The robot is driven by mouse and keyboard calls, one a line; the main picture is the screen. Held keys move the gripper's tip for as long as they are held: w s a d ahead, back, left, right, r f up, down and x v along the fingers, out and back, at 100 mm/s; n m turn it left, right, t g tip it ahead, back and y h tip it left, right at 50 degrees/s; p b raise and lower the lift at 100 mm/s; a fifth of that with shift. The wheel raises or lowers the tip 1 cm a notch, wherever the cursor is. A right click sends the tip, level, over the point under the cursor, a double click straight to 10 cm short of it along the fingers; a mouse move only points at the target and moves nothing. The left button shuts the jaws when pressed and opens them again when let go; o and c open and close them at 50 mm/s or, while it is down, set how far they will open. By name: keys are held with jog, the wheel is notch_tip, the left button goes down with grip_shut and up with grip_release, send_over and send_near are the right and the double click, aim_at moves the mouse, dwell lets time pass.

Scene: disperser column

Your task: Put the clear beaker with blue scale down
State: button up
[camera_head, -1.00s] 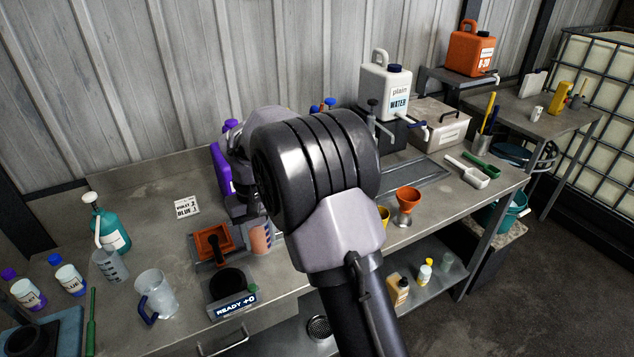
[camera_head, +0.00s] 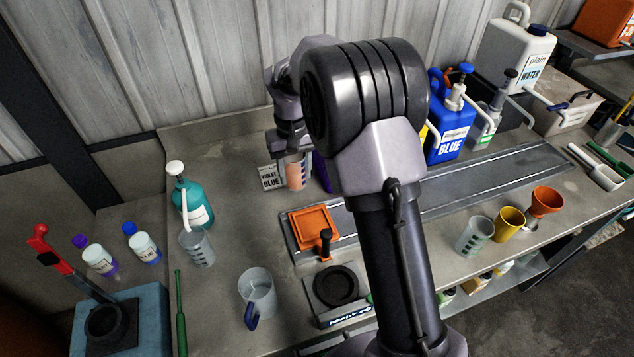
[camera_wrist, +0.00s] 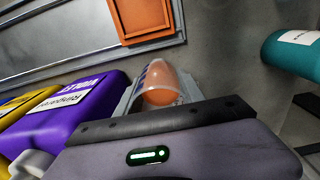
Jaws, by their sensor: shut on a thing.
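The clear beaker with blue scale (camera_head: 296,176) is in my gripper (camera_head: 293,157), over the back of the bench near the violet/blue label card (camera_head: 271,178). Its lower part looks orange-pink. In the wrist view the beaker (camera_wrist: 163,82) sits between the fingers, with blue marks on its side. My gripper (camera_wrist: 160,100) is shut on it. I cannot tell whether its base touches the bench. My arm hides part of the bench to the right.
A purple container (camera_wrist: 75,115) stands close beside the gripper. An orange tray (camera_head: 314,228) lies in front, with a clear jug (camera_head: 257,290) nearer. Bare bench lies between the bottle and tray.

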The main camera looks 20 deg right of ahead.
notch_tip(320, 180, down, 7)
jog(key=shift+w+f+b, duration=0.1)
jog(key=shift+b, duration=1)
jog(key=shift+f, duration=0.2)
jog(key=o, duration=1.3)
jog(key=shift+o, duration=0.2)
jog(key=shift+r, duration=0.1)
